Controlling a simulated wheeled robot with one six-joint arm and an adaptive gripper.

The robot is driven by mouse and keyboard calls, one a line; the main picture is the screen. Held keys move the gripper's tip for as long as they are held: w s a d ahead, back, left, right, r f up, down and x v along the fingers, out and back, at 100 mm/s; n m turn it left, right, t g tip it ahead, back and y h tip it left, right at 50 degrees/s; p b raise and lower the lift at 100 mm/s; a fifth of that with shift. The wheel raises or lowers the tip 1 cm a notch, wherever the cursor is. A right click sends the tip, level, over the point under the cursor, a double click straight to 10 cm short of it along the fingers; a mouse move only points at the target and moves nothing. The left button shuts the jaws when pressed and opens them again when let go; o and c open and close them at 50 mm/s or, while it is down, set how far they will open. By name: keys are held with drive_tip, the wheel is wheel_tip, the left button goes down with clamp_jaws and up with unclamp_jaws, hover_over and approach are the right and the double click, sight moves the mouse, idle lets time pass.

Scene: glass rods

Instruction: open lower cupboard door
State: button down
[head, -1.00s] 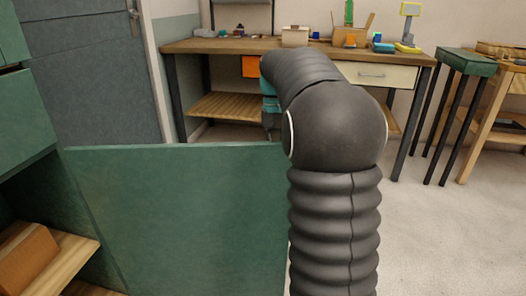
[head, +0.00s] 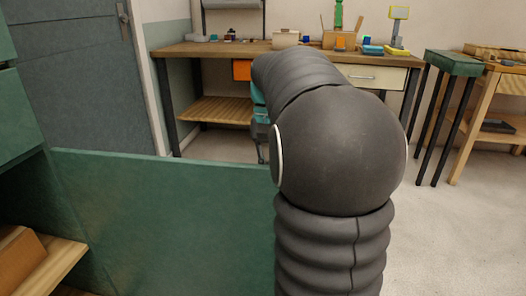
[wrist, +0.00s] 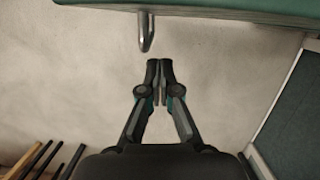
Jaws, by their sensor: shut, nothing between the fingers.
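The green lower cupboard door (head: 170,225) stands swung open, out from the cupboard on the left. Its top edge runs across to my arm, which hides its right end in the head view. In the wrist view the green door (wrist: 240,10) crosses the top, with a metal handle (wrist: 147,32) sticking out from it. My gripper (wrist: 159,68) is shut and empty, its fingertips just short of the handle and apart from it. In the head view my arm hides most of the gripper.
A shelf with a brown box (head: 18,258) shows inside the cupboard at left. A workbench (head: 215,48) stands behind, with a green stool (head: 452,63) and wooden table (head: 500,68) at right. The pale floor (head: 440,235) right of my arm is clear.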

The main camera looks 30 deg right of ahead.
drive_tip(key=w+d+r+p, duration=0.3)
drive_tip(key=w+d+r, duration=0.1)
drive_tip(key=r, duration=0.5)
drive_tip(key=shift+w+r+p, duration=0.3)
drive_tip(key=shift+w+r, duration=0.05)
